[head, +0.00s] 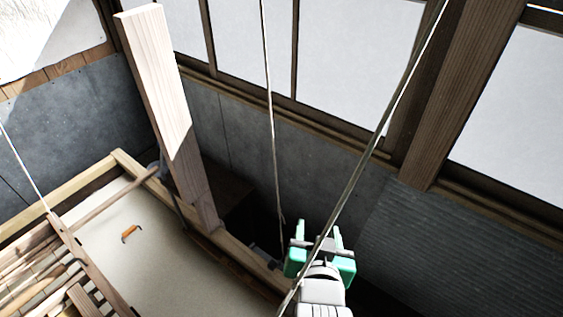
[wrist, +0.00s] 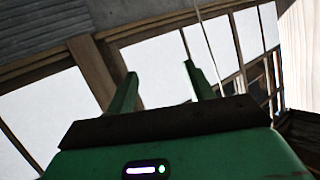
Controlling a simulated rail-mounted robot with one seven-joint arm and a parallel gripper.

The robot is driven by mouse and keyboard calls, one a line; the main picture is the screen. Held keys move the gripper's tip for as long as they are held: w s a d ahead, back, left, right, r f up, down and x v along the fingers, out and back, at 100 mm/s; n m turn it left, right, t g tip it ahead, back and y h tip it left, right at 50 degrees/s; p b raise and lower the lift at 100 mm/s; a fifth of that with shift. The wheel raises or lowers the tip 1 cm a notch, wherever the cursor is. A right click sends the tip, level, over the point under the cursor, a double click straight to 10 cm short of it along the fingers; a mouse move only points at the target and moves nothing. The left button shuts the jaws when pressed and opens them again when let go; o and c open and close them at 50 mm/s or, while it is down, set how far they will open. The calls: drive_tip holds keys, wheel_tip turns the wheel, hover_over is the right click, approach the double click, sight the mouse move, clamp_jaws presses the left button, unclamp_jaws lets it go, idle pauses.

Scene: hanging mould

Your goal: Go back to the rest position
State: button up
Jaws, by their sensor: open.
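My gripper (head: 318,236) is at the lower right of the middle in the head view, with green fingers pointing up and away. In the wrist view its two green fingers (wrist: 160,82) stand well apart with nothing between them. It is open and empty. A rope passes in front of my gripper in the head view, closer to the camera; I cannot tell how far it is from the gripper.
A wooden vat (head: 190,262) with pale contents lies at the lower left, with a small orange object (head: 130,233) on it. A slatted wooden frame (head: 68,232) hangs at its left side. Ropes (head: 269,105) hang down. A wooden post (head: 165,95) stands behind. Windows (head: 350,45) line the wall.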

drive_tip(key=a+r+n+t, duration=0.1)
drive_tip(key=a+r+t, duration=0.1)
drive_tip(key=r, duration=0.6)
drive_tip(key=a+r+t, duration=0.2)
drive_tip(key=r+t, duration=0.1)
drive_tip(key=r, duration=0.5)
drive_tip(key=s+a+r+n+t, duration=0.1)
drive_tip(key=s+r+t, duration=0.1)
drive_tip(key=r, duration=0.5)
drive_tip(key=s+a+r+t+y, duration=0.1)
drive_tip(key=s+a+r+t, duration=0.1)
drive_tip(key=s+r, duration=0.3)
drive_tip(key=s+a+r+n+t+y, duration=0.1)
drive_tip(key=s+r, duration=0.3)
drive_tip(key=r, duration=0.5)
drive_tip(key=shift+s+a+r+n+t, duration=0.15)
drive_tip(key=shift+a+r+n+t, duration=0.2)
drive_tip(key=shift+a+t, duration=0.25)
drive_tip(key=shift+d, duration=0.1)
drive_tip(key=shift+c, duration=0.2)
